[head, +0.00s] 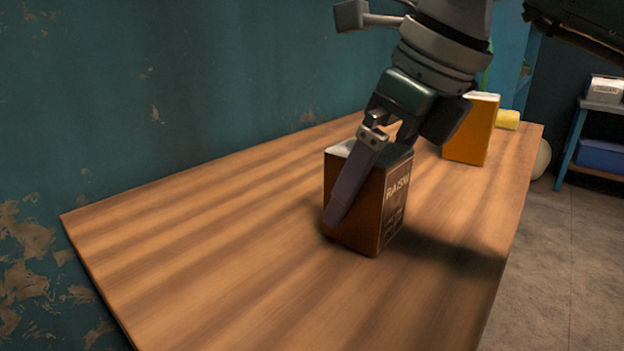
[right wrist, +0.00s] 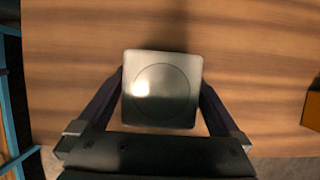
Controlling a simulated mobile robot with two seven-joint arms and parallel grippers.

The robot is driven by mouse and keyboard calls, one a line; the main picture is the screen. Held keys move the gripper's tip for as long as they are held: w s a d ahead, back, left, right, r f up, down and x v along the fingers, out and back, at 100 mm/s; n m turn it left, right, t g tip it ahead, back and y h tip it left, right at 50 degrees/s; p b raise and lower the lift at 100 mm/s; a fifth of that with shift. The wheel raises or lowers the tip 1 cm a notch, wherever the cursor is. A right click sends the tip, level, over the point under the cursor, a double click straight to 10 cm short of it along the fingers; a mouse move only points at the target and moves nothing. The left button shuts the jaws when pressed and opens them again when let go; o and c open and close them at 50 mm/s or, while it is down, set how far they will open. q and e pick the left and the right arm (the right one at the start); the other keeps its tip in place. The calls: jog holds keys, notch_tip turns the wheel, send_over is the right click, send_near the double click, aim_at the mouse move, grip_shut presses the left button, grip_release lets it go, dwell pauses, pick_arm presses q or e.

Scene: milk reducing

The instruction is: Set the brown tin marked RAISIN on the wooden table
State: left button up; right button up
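The brown tin marked RAISIN (head: 396,200) is upright at the middle of the wooden table (head: 230,240). Its base appears to be on or very near the tabletop. My right gripper (head: 362,190) reaches down over it, with one finger along its left face; the other finger is hidden behind the tin. In the right wrist view the tin's grey square lid (right wrist: 160,88) sits between both fingers, which appear to touch its sides. My left gripper is not in view.
An orange box (head: 470,130) and a yellow object (head: 507,119) stand toward the table's far end. A teal wall runs along the table's left side. The near part of the table is clear. A shelf (head: 600,104) with a blue bin (head: 602,155) stands at the far right.

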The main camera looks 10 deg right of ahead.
jog(key=shift+r, duration=0.35)
jog(key=p+v, duration=0.2)
jog(key=v, duration=0.9)
jog(key=shift+s+r, duration=0.25)
